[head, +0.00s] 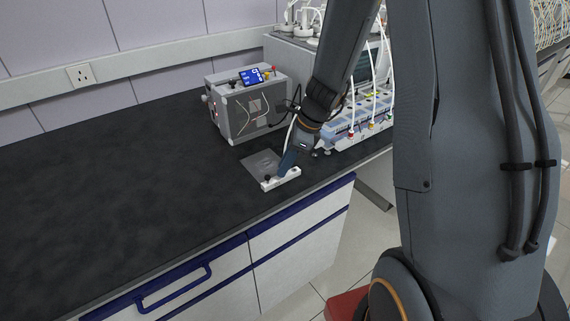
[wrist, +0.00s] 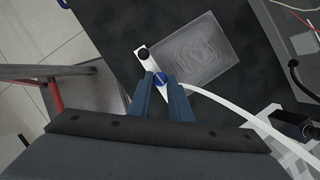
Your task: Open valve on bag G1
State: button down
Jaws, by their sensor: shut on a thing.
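The bag (head: 259,163) lies flat on the dark bench as a clear, greyish sheet; it also shows in the wrist view (wrist: 192,45). A white bar (head: 284,181) runs along its near edge and shows in the wrist view (wrist: 145,65). A black knob (wrist: 143,53) is at one end of the bar. A blue round valve (wrist: 160,79) sits on the bar. My gripper (head: 287,167) is down at the bar, its blue fingers (wrist: 160,84) shut on the blue valve from both sides. I cannot read a G1 label.
A white tube (wrist: 220,106) curves away right from beside the fingers. A grey box with a blue screen (head: 246,104) stands behind the bag. A rack with bottles and tubes (head: 362,120) is right of it. The bench's front edge is close. The bench at left (head: 110,190) is clear.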

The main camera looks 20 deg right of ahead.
jog(key=n, duration=0.2)
jog(key=n+g+p, duration=0.1)
jog(key=n, duration=0.1)
jog(key=shift+w+g+y, duration=0.2)
jog(key=shift+g+y, duration=0.1)
jog(key=n+g, duration=0.1)
jog(key=n, duration=0.3)
jog(key=shift+w+n+g, duration=0.2)
jog(key=shift+n+g, duration=0.1)
jog(key=shift+g, duration=0.1)
jog(key=n+g+h, duration=0.1)
jog(key=n, duration=0.3)
jog(key=shift+w+a, duration=0.1)
jog(key=shift+w, duration=0.1)
jog(key=shift+a+n+g+h, duration=0.15)
jog(key=shift+n+g+h, duration=0.5)
jog(key=shift+n, duration=1.25)
jog(key=shift+n+b, duration=0.3)
jog(key=c, duration=1.6)
grip_release()
jog(key=shift+w, duration=0.1)
jog(key=shift+b+v, duration=1.2)
jog(key=shift+v, duration=2.7)
